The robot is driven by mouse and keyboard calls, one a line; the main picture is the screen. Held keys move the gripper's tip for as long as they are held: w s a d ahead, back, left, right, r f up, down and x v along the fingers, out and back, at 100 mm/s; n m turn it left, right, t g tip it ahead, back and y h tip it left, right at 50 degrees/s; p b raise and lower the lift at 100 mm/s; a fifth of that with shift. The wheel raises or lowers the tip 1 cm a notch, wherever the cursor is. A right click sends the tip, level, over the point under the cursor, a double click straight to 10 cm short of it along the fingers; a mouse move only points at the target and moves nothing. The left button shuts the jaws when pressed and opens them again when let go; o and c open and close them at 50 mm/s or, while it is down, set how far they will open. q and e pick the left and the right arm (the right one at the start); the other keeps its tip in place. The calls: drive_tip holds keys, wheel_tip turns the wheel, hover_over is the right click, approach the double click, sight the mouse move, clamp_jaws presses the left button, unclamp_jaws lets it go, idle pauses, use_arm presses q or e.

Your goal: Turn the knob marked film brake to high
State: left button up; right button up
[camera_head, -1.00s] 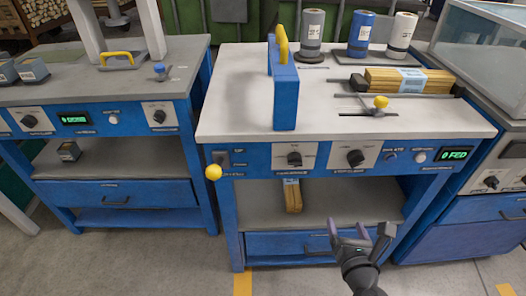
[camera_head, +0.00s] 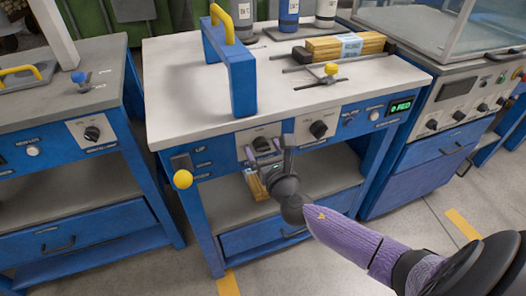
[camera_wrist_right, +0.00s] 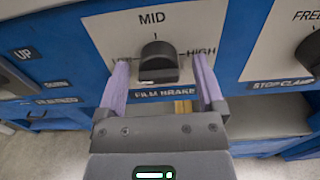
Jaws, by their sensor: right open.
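The film brake knob (camera_wrist_right: 158,60) is dark and sits on a pale plate in the right wrist view, with MID above it, HIGH at its right and a partly hidden label at its left. The name FILM BRAKE shows below it. I cannot tell its setting for sure. My right gripper (camera_wrist_right: 161,78) is open, with one purple finger on each side of the knob; I cannot tell whether they touch it. In the head view my right gripper (camera_head: 269,154) is at the bench's front panel and partly covers the knob (camera_head: 261,144). My left gripper is not in view.
The stop clamp knob (camera_head: 318,129) is close on the right. A yellow ball-ended lever (camera_head: 182,179) sticks out at the panel's left. The blue frame with yellow handle (camera_head: 232,65) stands on the bench top (camera_head: 185,100). A wood bundle (camera_head: 254,186) lies on the shelf below.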

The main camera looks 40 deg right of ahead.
drive_tip(key=shift+c, duration=1)
drive_tip(key=c, duration=0.7)
clamp_jaws()
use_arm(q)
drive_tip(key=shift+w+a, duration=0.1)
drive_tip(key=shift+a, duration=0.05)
